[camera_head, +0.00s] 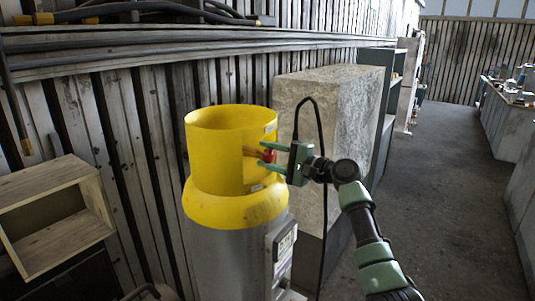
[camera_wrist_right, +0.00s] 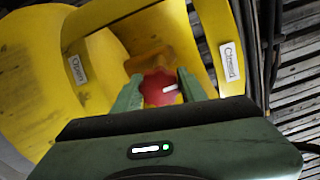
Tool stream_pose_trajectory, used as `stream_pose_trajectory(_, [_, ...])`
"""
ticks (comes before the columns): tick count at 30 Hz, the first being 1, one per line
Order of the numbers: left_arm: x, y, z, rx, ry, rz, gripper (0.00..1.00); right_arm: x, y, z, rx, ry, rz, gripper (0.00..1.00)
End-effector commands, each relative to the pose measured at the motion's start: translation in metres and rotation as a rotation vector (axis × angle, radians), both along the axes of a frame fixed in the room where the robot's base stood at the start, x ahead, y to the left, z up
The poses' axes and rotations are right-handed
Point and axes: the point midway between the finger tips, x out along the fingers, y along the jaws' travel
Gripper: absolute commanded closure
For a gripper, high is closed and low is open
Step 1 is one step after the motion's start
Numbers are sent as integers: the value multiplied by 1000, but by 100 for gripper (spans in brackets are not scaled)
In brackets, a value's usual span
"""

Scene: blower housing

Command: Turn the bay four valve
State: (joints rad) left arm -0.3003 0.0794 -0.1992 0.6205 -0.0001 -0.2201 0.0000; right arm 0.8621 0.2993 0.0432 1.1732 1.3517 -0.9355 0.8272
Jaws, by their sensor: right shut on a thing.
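The valve has a red knob (camera_head: 268,154) inside the cut-out of a yellow collar (camera_head: 215,150) on top of a grey cylinder (camera_head: 232,262). My right gripper (camera_head: 270,157) reaches in from the right, its two green fingers on either side of the knob. In the right wrist view the red knob (camera_wrist_right: 160,87) sits between the fingertips (camera_wrist_right: 160,92), with a small white mark on its right part. The gripper is shut on the knob. The brass-coloured valve body (camera_wrist_right: 150,60) shows behind it. My left gripper is not in view.
A pale stone-like block (camera_head: 325,100) stands right behind the cylinder. A wooden open box (camera_head: 60,205) is at the left. Cables (camera_head: 140,10) and pipes run along the slatted wall. Open floor (camera_head: 430,190) lies to the right, with a bench (camera_head: 510,130) beyond.

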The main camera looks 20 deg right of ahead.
Motion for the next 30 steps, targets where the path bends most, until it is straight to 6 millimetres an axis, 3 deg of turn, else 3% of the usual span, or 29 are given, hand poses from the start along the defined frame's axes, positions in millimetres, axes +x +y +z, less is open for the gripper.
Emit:
stream_pose_trajectory(10, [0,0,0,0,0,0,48,0,-1,2,7,0,-4,99])
stream_pose_trajectory(11, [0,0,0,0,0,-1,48,0,-1,2,7,0,-4,53])
stream_pose_trajectory(13, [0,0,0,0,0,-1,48,0,-1,1,5,0,-3,37])
stream_pose_trajectory(23, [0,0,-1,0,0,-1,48,-1,-2,0,3,0,-1,37])
stream_pose_trajectory(30, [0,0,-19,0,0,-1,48,-27,-23,-5,-1,-2,-3,37])
